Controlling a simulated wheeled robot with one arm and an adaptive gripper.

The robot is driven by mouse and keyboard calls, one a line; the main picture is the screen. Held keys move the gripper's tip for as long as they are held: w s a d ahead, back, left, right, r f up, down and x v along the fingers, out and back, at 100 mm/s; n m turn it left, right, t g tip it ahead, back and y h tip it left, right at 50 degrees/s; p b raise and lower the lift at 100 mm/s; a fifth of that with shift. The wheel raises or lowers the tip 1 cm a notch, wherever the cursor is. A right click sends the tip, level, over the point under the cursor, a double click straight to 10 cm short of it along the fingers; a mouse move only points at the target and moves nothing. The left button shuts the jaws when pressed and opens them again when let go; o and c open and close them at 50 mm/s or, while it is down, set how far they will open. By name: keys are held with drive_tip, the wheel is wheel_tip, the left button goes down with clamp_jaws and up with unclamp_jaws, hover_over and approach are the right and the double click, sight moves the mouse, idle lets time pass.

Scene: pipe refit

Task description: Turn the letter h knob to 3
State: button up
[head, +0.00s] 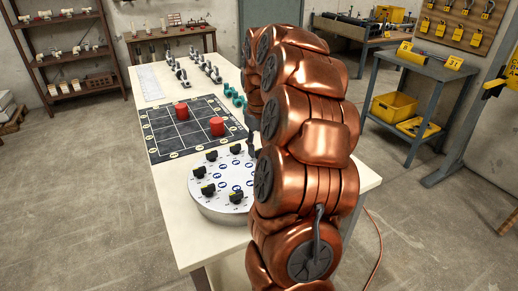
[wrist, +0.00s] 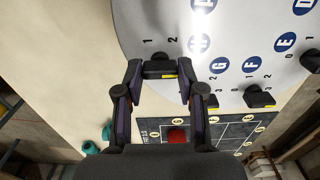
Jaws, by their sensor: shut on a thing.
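The knobs sit on a round white panel (wrist: 145,20), which also shows in the head view (head: 222,213). My arm hides part of that panel, and the held knob cannot be made out there.
Other black knobs (head: 236,196) stand around the panel, one close to my gripper's right finger. Behind the panel on the table (head: 165,185) lies a dark grid board (head: 165,130) with two red cylinders (head: 217,126).

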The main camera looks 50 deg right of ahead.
sight(259, 150)
drive_tip(key=shift+a, duration=0.1)
drive_tip(key=o, duration=1.1)
drive_tip(key=shift+o, duration=0.2)
drive_tip(key=shift+r, duration=0.6)
wheel_tip(259, 150, up, 11)
drive_tip(key=shift+f, duration=0.1)
idle(0.3)
